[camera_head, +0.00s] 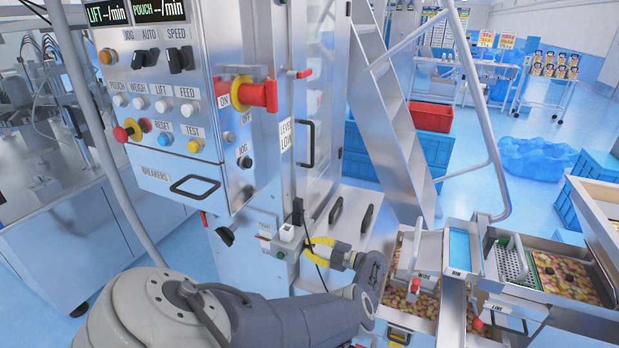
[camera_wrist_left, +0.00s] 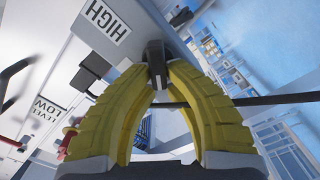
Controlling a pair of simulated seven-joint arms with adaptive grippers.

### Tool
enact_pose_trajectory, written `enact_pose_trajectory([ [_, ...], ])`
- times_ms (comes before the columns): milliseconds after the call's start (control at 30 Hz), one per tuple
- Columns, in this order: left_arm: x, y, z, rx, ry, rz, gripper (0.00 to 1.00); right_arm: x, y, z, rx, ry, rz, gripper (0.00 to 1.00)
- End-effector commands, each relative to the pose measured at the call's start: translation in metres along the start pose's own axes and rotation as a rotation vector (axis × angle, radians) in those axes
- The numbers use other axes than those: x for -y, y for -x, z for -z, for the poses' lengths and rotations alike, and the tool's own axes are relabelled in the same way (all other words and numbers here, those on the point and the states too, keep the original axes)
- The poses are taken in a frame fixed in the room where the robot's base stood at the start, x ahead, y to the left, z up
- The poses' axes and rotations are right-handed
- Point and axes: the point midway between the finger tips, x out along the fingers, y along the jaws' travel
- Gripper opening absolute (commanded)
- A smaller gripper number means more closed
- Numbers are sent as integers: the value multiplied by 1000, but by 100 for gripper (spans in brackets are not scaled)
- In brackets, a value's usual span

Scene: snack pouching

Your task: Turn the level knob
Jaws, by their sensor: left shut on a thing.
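My left gripper (camera_head: 308,243), with yellow ribbed fingers, is at the small grey box low on the machine's front, near the middle of the head view. In the left wrist view the two fingertips (camera_wrist_left: 157,70) close from both sides on a small dark knob (camera_wrist_left: 156,50), which sits on a pale panel edge near a HIGH label (camera_wrist_left: 108,21). I take this as the level knob. In the head view it is hidden by the fingers, and its turned angle cannot be told. My right gripper is in neither view.
The control panel (camera_head: 165,130) with buttons and switches stands above and left. A red-and-yellow switch (camera_head: 258,95) sticks out from it. Bins of snacks (camera_head: 425,303) lie to the right of the gripper. Metal stairs (camera_head: 392,110) rise behind.

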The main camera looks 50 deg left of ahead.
Motion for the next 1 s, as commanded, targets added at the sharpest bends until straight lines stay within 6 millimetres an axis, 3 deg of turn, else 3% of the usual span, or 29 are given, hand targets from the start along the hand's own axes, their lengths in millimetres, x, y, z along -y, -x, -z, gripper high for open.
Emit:
enact_pose_trajectory([
  [300,2,-2,0,-3,101,0,0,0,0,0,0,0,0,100],
  [833,2,-1,0,-2,118,0,0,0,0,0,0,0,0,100],
  [867,2,-1,0,-2,118,0,16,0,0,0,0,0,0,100],
  [1000,2,-1,0,-2,118,0,32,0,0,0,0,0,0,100],
])
